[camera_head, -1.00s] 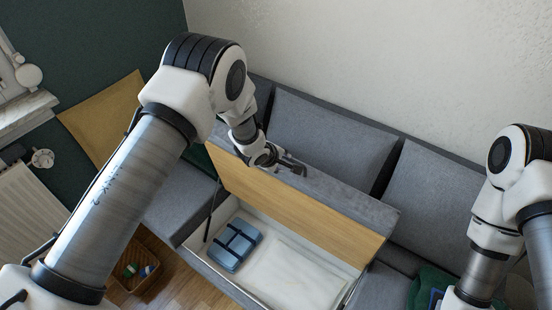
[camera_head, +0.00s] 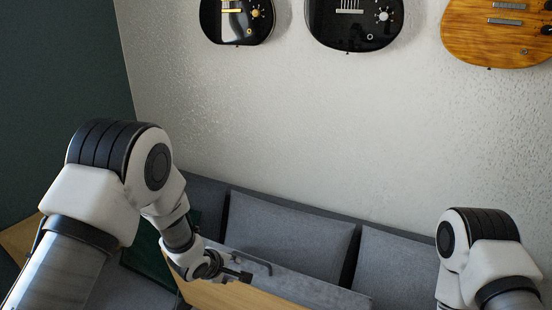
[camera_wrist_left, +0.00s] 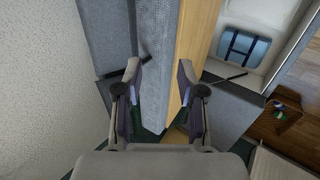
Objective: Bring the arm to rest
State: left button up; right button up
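My left gripper (camera_head: 240,276) is beside the raised sofa seat lid (camera_head: 310,291), near its top edge. In the left wrist view the two fingers of the left gripper (camera_wrist_left: 159,70) stand wide apart. The lid, grey padding on one side and a wooden board (camera_wrist_left: 196,40) on the other, shows between and beyond them. I cannot tell whether a finger touches it. My left arm comes in from the left. My right arm enters at the lower right, and its gripper is out of frame.
Grey back cushions (camera_head: 290,235) line the wall behind the lid. Several guitars (camera_head: 353,22) hang high on the wall. In the left wrist view, the open storage box (camera_wrist_left: 262,14) holds a blue strapped bundle (camera_wrist_left: 244,48). A basket (camera_wrist_left: 284,116) stands on the wooden floor.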

pick_arm(q)
jog(key=s+a+f+g+b, duration=0.2)
jog(key=s+f, duration=0.7)
jog(key=s, duration=0.1)
jog(key=s+a+f+g+b, duration=0.1)
jog(key=s+a+f+g, duration=0.1)
jog(key=s+f, duration=0.7)
jog(key=s+a+f+m+g+y+b, duration=0.1)
jog(key=s+a+m+g+y, duration=0.1)
jog(key=s+m, duration=1.1)
jog(key=shift+s+a+m+g+y, duration=0.4)
jog(key=shift+s+a, duration=0.75)
jog(key=shift+s, duration=1.05)
jog(key=shift+f, duration=0.1)
